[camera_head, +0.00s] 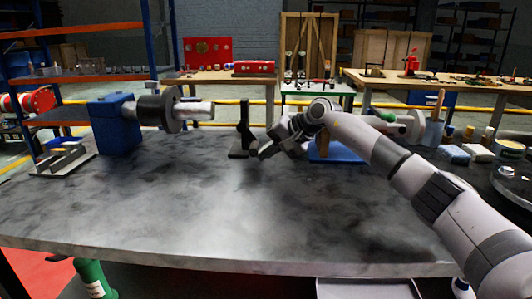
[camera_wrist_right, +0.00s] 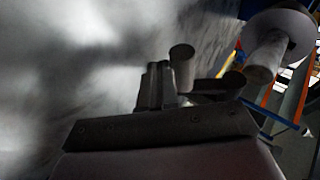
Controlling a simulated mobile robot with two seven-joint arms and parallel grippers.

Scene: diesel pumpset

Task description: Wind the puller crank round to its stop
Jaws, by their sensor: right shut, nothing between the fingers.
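My right gripper (camera_head: 261,151) is over the middle of the workbench, shut and empty, just right of a black upright stand (camera_head: 243,131). In the right wrist view its closed dark fingers (camera_wrist_right: 155,84) point up the picture. Beside them are a short grey cylinder (camera_wrist_right: 182,66) and a dark bar with a round end (camera_wrist_right: 228,84); I cannot tell whether these are the puller crank. Contact with the fingers is unclear. A blue block (camera_head: 115,124) at the left carries a dark disc (camera_head: 172,109) and a pale shaft (camera_head: 195,111). My left gripper is out of view.
The bench top (camera_head: 190,200) is clear in front. A grey slotted fixture (camera_head: 64,159) stands at the left. A blue base (camera_head: 333,152) is partly hidden behind my right arm.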

